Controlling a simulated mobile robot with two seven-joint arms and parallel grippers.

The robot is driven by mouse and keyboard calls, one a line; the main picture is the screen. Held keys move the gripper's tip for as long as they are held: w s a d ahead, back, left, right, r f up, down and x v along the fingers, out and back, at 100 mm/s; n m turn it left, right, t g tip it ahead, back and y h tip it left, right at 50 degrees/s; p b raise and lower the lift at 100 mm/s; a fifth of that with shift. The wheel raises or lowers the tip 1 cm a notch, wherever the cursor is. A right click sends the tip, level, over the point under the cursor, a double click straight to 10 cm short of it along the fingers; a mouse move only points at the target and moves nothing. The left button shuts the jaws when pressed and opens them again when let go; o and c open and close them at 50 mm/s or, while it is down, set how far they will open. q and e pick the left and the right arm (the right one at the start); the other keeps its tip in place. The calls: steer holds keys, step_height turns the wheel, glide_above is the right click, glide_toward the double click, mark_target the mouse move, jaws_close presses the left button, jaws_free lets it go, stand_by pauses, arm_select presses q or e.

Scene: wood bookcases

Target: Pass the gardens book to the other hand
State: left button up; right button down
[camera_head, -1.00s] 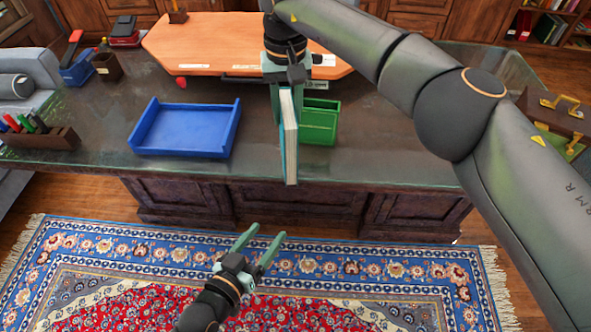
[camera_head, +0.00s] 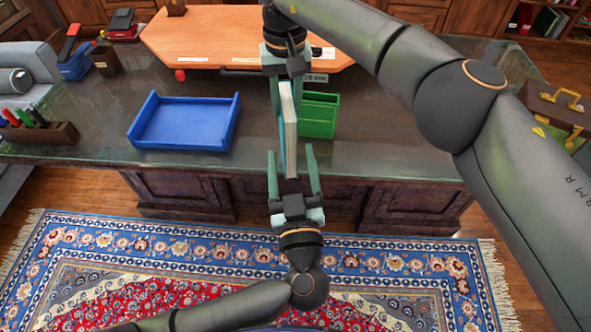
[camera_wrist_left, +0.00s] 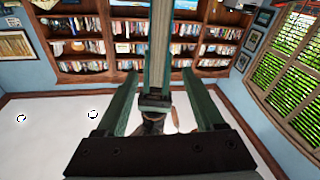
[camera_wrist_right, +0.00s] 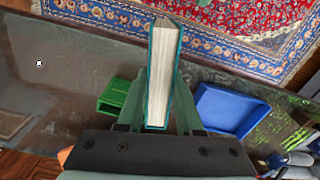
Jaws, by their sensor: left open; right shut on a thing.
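The gardens book (camera_head: 288,125) has a teal cover and pale pages. It hangs upright, spine and page edges showing, in front of the desk. My right gripper (camera_head: 285,88) is above it and shut on its upper end; the right wrist view shows the book (camera_wrist_right: 162,75) between the fingers. My left gripper (camera_head: 292,165) is below, pointing up. Its two fingers are open, one on each side of the book's lower end. In the left wrist view the book (camera_wrist_left: 160,45) stands edge-on between the open fingers. Whether they touch it cannot be told.
A dark desk (camera_head: 80,160) stands behind the book. On it are a blue tray (camera_head: 185,142), a green holder (camera_head: 319,116), a pen box (camera_head: 40,132) and an orange board (camera_head: 215,38). A briefcase (camera_head: 556,108) is at the right. A patterned rug (camera_head: 110,247) covers the floor.

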arm_select(q)
steer(key=shift+s+d+f+m+g, duration=0.2)
steer(key=shift+f+m+g, duration=0.2)
steer(key=shift+f, duration=0.15)
steer(key=shift+s+d+f+m+g, duration=0.1)
steer(key=shift+d+f+m+g, duration=0.05)
steer(key=shift+f+m+g, duration=0.35)
steer(key=w+a, duration=0.2)
steer(key=w, duration=0.9)
steer(key=shift+w+a, duration=0.15)
steer(key=shift+w, duration=0.2)
jaws_close()
arm_select(e)
steer(key=shift+a, duration=0.1)
steer(key=shift+c, duration=2.4)
jaws_free()
